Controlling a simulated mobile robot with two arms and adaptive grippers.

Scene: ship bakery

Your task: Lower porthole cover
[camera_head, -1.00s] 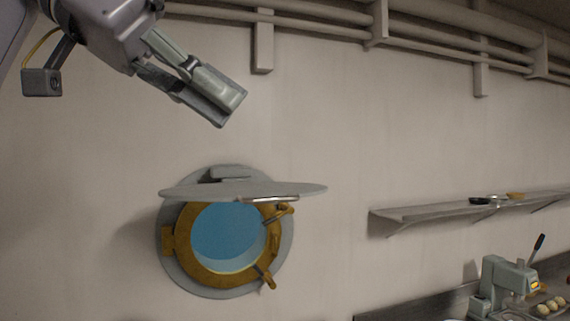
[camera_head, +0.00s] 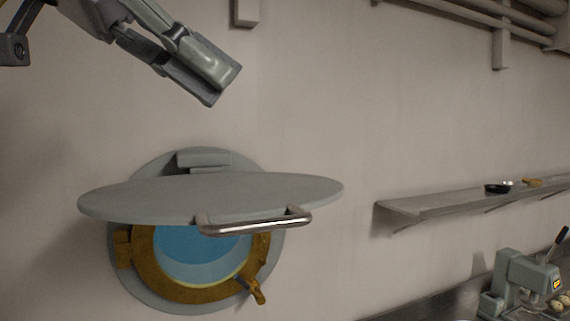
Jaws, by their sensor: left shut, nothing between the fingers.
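The porthole cover (camera_head: 190,194) is a round grey plate, hinged at the top of the porthole and raised so that it sticks out from the wall, roughly level. A metal handle (camera_head: 255,222) sits on its front edge. Below it shows the porthole's brass ring (camera_head: 150,275) around blue glass (camera_head: 200,250); the cover hides the ring's upper part. My left gripper (camera_head: 222,82) is above the cover, apart from it, pointing down and right. It is shut and empty. My right gripper is not in view.
A metal wall shelf (camera_head: 440,203) with small items stands out at the right. A grey machine (camera_head: 525,280) is on the counter at the lower right. Pipes (camera_head: 500,20) run along the upper right wall. The wall between porthole and shelf is bare.

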